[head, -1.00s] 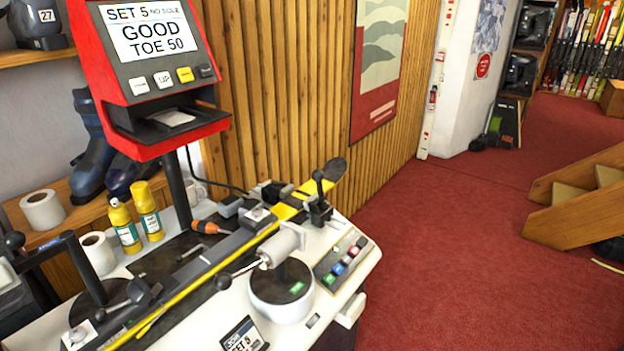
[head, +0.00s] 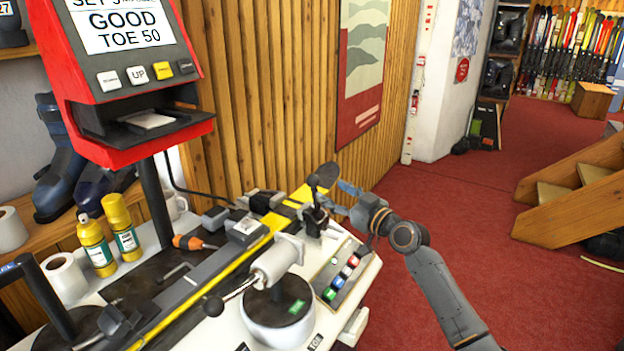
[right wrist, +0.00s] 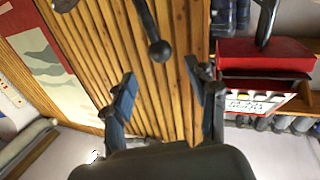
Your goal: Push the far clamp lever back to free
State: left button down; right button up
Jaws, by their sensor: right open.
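The far clamp lever (head: 313,184) is a black lever with a ball knob, standing up from a black clamp at the far end of the bench, beside the yellow and black ski (head: 249,249). My right gripper (head: 341,198) is just to the right of the lever, its blue fingers apart and empty, pointing toward it. In the right wrist view, the ball-ended lever (right wrist: 158,40) hangs in from the top, around the gap between the fingertips of the open gripper (right wrist: 158,76). I cannot tell whether they touch. My left gripper is not in view.
A red display unit (head: 130,60) stands on a post behind the bench. A white cylinder (head: 277,261) on a round base and a button panel (head: 341,271) are in front of the lever. Yellow bottles (head: 120,225) stand at the left. Open red carpet lies to the right.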

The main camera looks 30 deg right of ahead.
aim_at(318, 184)
jog(key=x, duration=0.9)
jog(key=shift+c, duration=0.2)
jog(key=shift+f, duration=0.1)
grip_shut()
